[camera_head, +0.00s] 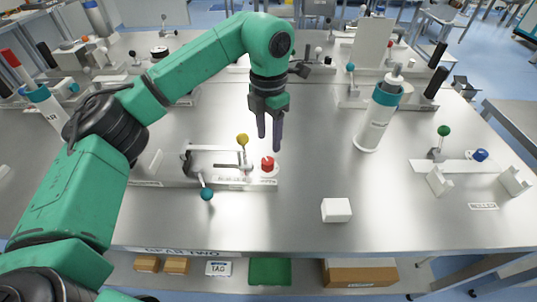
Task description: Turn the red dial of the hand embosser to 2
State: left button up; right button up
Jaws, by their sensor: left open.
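The hand embosser (215,165) stands on the metal table left of the middle, with a yellow knob on top and a teal ball on a lever at its front. Its red dial (267,164) sits on a white base at its right end. The number the dial points to is too small to read. My left gripper (269,146) hangs straight down just above the red dial, its two dark fingers apart with nothing between them. The fingertips are close to the dial; I cannot tell whether they touch it. My right gripper is not in view.
A white bottle with a teal band (378,118) stands right of the gripper. A white block (336,210) lies at the front. A device with a green knob (444,131) and a blue dial (481,155) is at the right. The table front between them is clear.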

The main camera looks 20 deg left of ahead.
pick_arm(q)
notch_tip(320, 180, up, 7)
jog(key=shift+r, duration=0.15)
